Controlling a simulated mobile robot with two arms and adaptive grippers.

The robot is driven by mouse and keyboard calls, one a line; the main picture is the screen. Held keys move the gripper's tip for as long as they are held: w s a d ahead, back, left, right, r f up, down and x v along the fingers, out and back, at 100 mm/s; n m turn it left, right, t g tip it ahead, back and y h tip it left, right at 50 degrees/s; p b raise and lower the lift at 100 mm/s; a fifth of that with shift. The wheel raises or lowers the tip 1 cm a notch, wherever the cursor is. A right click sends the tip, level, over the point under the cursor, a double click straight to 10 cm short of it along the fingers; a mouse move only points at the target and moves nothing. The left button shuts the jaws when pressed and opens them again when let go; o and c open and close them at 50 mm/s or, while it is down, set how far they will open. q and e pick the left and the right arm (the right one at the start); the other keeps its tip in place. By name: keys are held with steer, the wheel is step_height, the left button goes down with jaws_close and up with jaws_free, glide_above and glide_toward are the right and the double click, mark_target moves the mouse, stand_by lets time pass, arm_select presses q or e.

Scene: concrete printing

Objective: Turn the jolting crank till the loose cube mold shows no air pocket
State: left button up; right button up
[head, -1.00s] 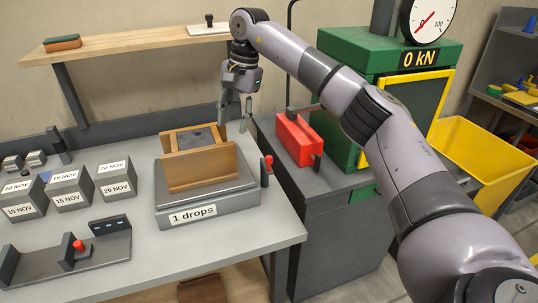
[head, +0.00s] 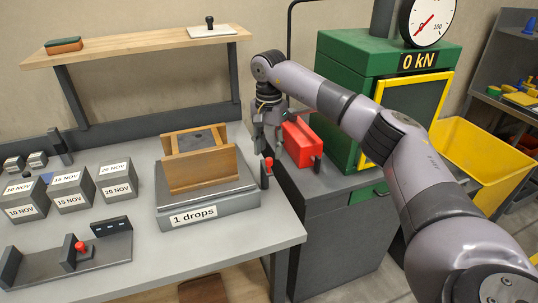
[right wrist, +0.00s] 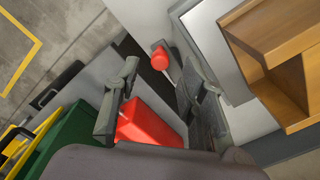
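The wooden cube mold (head: 203,172) sits on the grey jolting table (head: 207,207), whose label reads "1 drops". Its top shows grey fill with a darker patch (head: 198,138); details are too small to tell. The jolting crank, with a red knob (head: 268,163), stands upright at the table's right side. The knob also shows in the right wrist view (right wrist: 160,58), between the fingers but apart from them. My right gripper (head: 267,150) is open and empty, just behind and above the knob. The mold's edge (right wrist: 285,35) shows at the right of the wrist view. My left gripper is out of view.
A red box (head: 298,140) stands on the dark cabinet (head: 325,178), close to the right of my gripper. Several labelled grey cubes (head: 68,190) and a fixture with another red knob (head: 80,246) lie to the left. The green press (head: 385,58) reads 0 kN.

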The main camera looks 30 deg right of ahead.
mark_target(269, 159)
steer(key=shift+f, duration=1.8)
steer(key=shift+c, duration=0.5)
jaws_close()
